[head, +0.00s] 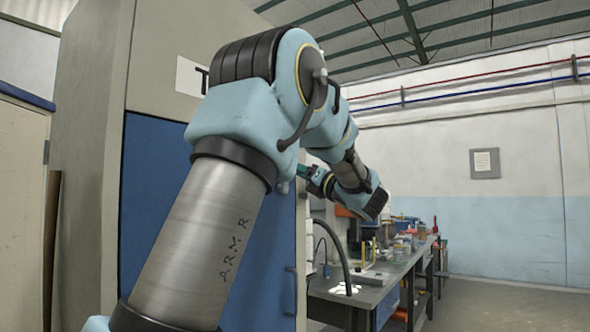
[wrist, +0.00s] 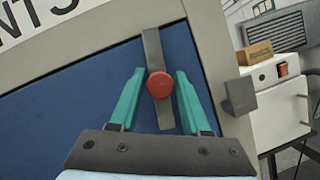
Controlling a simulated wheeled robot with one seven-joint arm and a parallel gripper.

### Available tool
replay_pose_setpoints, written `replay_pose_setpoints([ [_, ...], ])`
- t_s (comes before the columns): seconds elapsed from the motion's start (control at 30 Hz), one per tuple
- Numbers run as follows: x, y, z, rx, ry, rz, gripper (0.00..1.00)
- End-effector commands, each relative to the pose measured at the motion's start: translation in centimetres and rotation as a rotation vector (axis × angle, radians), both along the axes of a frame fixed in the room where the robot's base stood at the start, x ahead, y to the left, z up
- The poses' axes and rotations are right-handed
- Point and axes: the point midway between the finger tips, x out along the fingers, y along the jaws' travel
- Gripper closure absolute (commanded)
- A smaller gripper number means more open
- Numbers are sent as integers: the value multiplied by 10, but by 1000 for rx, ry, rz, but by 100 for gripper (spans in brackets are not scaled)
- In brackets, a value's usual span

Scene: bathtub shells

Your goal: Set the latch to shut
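The latch is a flat grey bar (wrist: 152,48) with a round red knob (wrist: 160,85) at its middle, mounted on a blue door (wrist: 85,92). The bar runs nearly parallel to the door frame's side edge and does not reach the grey catch (wrist: 240,94) on the frame. My gripper (wrist: 160,72) is open, its green fingers on either side of the knob. A gap shows left of the knob; the right finger is very close, and contact cannot be told. In the head view, my arm covers much of the blue door (head: 150,192), and the latch is hidden.
A workbench (head: 385,282) with several jars and tools stands right of the cabinet. In the wrist view, a white machine (wrist: 275,108) carrying a brown box (wrist: 254,52) stands beyond the frame. Open floor (head: 500,310) lies at the far right.

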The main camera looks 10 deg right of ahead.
Motion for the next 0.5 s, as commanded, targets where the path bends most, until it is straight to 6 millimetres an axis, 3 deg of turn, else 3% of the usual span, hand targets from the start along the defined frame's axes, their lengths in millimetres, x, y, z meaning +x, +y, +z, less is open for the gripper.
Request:
replay_pose_setpoints([
  [0.07,0,0,0,0,0,0,63],
  [0.4,0,0,0,0,0,0,100],
  [0.5,0,0,0,0,0,0,100],
])
